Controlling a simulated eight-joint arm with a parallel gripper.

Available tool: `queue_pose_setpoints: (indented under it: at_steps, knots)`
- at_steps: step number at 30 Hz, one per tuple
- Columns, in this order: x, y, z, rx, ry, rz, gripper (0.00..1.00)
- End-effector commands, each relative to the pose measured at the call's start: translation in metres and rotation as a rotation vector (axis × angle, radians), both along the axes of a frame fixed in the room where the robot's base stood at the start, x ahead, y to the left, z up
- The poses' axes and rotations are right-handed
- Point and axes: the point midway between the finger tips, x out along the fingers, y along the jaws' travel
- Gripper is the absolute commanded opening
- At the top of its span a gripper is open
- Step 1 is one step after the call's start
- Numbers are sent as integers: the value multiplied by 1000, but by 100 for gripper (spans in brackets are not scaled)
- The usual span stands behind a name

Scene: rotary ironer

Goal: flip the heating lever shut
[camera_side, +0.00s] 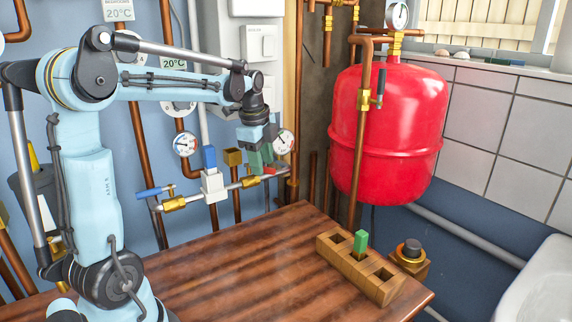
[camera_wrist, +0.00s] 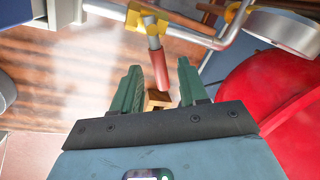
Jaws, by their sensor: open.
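A red lever (camera_side: 269,171) sits on a brass valve (camera_side: 249,181) at the right end of a horizontal pipe on the wall. In the wrist view the red lever (camera_wrist: 158,65) points down from its brass valve (camera_wrist: 146,22), and its end shows between the green fingertips. My gripper (camera_side: 261,160) is open at the red lever, with its green fingers pointing down. In the wrist view my gripper (camera_wrist: 160,72) has a finger on either side of the lever, with gaps. I cannot tell whether a finger touches it.
A blue lever (camera_side: 155,191) sits on the same pipe at left. A gauge (camera_side: 284,141) is close right of my gripper. A red tank (camera_side: 390,125) hangs further right. A wooden holder (camera_side: 333,257) with a green block (camera_side: 361,242) stands on the table (camera_side: 230,265), whose middle is clear.

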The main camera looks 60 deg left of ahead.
Motion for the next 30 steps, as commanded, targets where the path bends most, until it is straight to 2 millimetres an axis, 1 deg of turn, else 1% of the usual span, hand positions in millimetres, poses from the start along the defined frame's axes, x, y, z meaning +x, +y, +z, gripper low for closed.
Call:
queue_pose_setpoints:
  at_steps: [4, 11, 12, 20, 21, 30]
  knots:
    - [1, 0, -6, 0, 0, 0, 43]
    - [1, 0, -6, 0, 0, 0, 43]
    - [1, 0, -6, 0, 0, 0, 42]
    - [1, 0, -6, 0, 0, 0, 2]
    - [1, 0, -6, 0, 0, 0, 0]
    - [1, 0, -6, 0, 0, -2, 0]
